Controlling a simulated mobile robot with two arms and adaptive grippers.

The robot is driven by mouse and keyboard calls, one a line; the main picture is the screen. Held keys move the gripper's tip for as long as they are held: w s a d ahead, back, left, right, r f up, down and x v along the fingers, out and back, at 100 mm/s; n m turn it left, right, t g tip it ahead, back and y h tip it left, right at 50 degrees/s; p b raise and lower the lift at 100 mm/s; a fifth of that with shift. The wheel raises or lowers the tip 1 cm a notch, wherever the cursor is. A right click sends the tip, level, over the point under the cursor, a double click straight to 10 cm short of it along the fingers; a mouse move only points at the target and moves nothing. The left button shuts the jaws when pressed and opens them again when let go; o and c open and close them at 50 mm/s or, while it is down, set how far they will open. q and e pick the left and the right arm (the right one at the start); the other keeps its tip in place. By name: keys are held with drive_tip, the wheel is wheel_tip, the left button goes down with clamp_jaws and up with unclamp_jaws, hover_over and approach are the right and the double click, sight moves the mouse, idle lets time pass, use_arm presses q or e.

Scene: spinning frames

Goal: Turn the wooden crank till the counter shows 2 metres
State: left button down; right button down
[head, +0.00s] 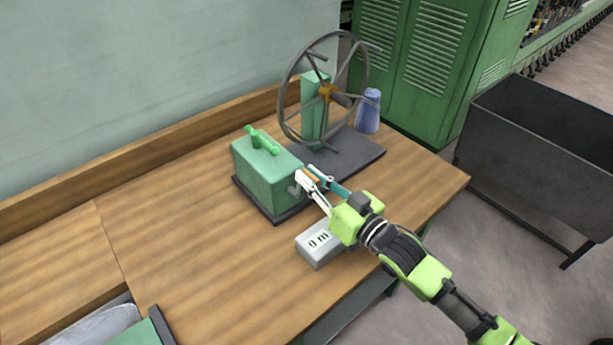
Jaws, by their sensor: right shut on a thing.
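A green box (268,172) with a green handle on top stands on a dark base on the wooden table. The wooden crank's grip (312,175) shows as a small orange-brown piece at the box's right side. My right gripper (309,172) is shut on it; the fingers hide part of the crank. My left gripper is not in view.
A dark spoked wheel (284,112) on a green post stands behind the box, with a blue cone (368,110) beside it. A dark bin (530,150) stands right of the table. The table (170,240) is clear left of the box.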

drive_tip(key=shift+w+d+f+m, duration=0.25)
drive_tip(key=shift+d+m, duration=0.1)
drive_tip(key=shift+m, duration=0.45)
drive_tip(key=shift+w+d+f+m, duration=0.15)
drive_tip(key=shift+w+d+m, duration=0.15)
drive_tip(key=shift+m, duration=0.5)
drive_tip(key=c, duration=2)
unclamp_jaws()
drive_tip(key=shift+o, duration=0.2)
drive_tip(key=v, duration=1.2)
